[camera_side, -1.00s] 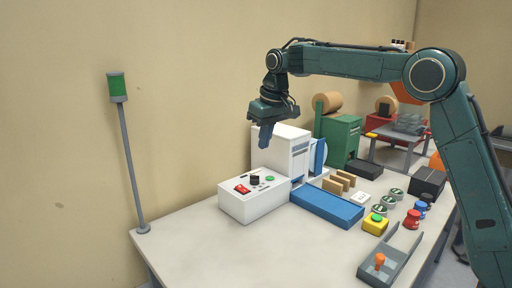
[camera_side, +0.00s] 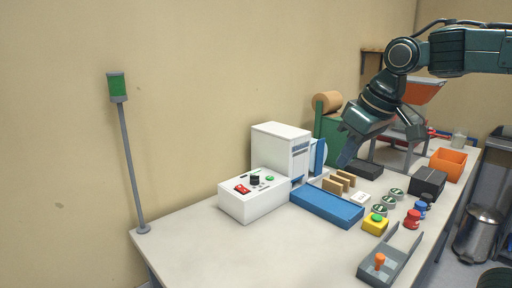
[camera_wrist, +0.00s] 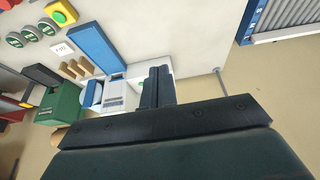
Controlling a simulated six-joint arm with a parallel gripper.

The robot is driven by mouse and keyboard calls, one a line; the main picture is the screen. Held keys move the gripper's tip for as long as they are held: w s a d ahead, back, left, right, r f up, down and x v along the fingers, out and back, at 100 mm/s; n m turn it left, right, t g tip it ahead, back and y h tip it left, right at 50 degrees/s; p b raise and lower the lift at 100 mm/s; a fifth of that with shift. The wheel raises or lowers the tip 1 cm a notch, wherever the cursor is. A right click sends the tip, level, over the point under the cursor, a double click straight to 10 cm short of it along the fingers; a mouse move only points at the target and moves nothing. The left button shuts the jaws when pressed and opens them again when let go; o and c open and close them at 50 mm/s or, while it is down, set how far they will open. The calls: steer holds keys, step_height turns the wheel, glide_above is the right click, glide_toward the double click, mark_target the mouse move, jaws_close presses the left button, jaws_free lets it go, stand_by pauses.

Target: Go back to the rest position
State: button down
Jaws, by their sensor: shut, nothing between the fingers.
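My gripper (camera_side: 347,153) is shut and empty. In the side view it hangs in the air above the back of the table, in front of the green machine (camera_side: 331,130) and near the brown upright pieces (camera_side: 340,181). In the wrist view my gripper (camera_wrist: 157,72) has its fingers together, with nothing between them. The fingers partly cover the white control box there.
A white control box (camera_side: 238,205), white machine (camera_side: 272,143), blue tray (camera_side: 325,207), yellow button box (camera_side: 375,225), grey lever unit (camera_side: 376,272), black box (camera_side: 427,182) and orange bin (camera_side: 448,164) stand on the table. The table's front left (camera_side: 240,255) is clear. A green-topped pole (camera_side: 128,165) stands at the left.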

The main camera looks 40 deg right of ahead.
steer(key=s+f+t, duration=0.1)
steer(key=s+f, duration=0.6)
steer(key=s, duration=0.6)
steer(key=shift+f, duration=0.15)
steer(key=shift+w+a, duration=0.1)
